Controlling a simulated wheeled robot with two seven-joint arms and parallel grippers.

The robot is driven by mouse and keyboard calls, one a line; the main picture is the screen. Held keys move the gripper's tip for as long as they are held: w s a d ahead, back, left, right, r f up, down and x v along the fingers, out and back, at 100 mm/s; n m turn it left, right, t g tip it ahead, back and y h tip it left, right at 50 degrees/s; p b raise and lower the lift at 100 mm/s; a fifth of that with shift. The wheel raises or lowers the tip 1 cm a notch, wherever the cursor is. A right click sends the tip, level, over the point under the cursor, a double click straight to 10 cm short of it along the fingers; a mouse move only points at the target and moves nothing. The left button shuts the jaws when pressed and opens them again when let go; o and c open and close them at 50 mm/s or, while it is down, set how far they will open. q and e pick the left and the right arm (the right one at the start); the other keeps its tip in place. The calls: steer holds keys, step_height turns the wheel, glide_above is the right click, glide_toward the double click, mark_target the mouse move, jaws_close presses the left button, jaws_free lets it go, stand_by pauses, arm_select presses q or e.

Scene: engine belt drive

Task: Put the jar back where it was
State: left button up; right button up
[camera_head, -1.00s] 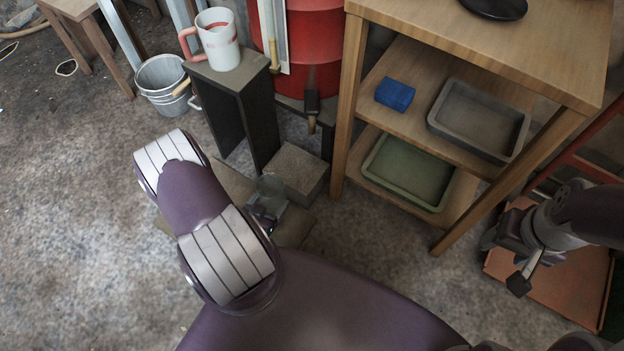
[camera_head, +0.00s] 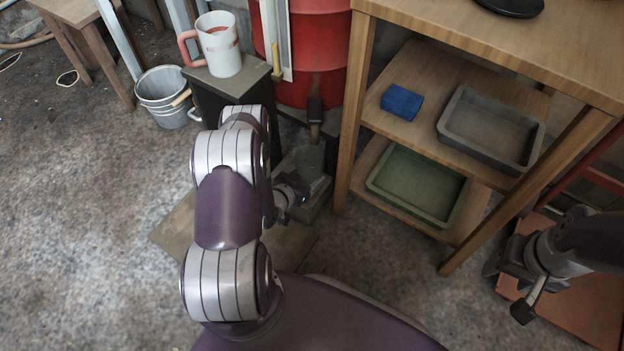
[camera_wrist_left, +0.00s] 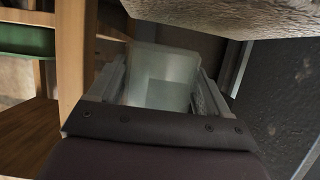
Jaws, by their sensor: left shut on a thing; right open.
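The jar (camera_head: 309,162) is a clear, pale glass vessel, seen in the head view just below the tap of the red barrel. In the left wrist view the jar (camera_wrist_left: 160,78) sits between the two fingers. My left gripper (camera_head: 303,184) is shut on it, partly hidden by my arm in the head view. The jar is in front of or over the grey block (camera_head: 318,207); I cannot tell whether it touches it. My right gripper (camera_head: 512,287) is open and empty at the right, above an orange-brown board.
The red barrel (camera_head: 318,60) with a tap (camera_head: 315,112) stands behind the jar. A dark stand (camera_head: 207,96) holds a white mug (camera_head: 220,45) at left. A wooden shelf unit (camera_head: 352,120) with a grey tray (camera_head: 490,130) and green tray (camera_head: 418,185) stands close at right.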

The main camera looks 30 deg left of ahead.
arm_select(q)
steer(key=shift+w, duration=0.45)
steer(key=b+x, duration=0.2)
steer(key=shift+w+d+r, duration=0.1)
steer(key=shift+w+r, duration=0.05)
steer(key=shift+w, duration=0.35)
steer(key=f+b, duration=0.2)
steer(key=shift+s+f, duration=0.2)
steer(key=shift+f, duration=0.05)
steer(key=shift+c, duration=0.9)
steer(key=shift+f, duration=0.25)
steer(key=shift+r, duration=0.25)
steer(key=shift+f, duration=0.25)
steer(key=o, duration=1.9)
steer(key=shift+r, duration=0.1)
steer(key=shift+c, duration=0.2)
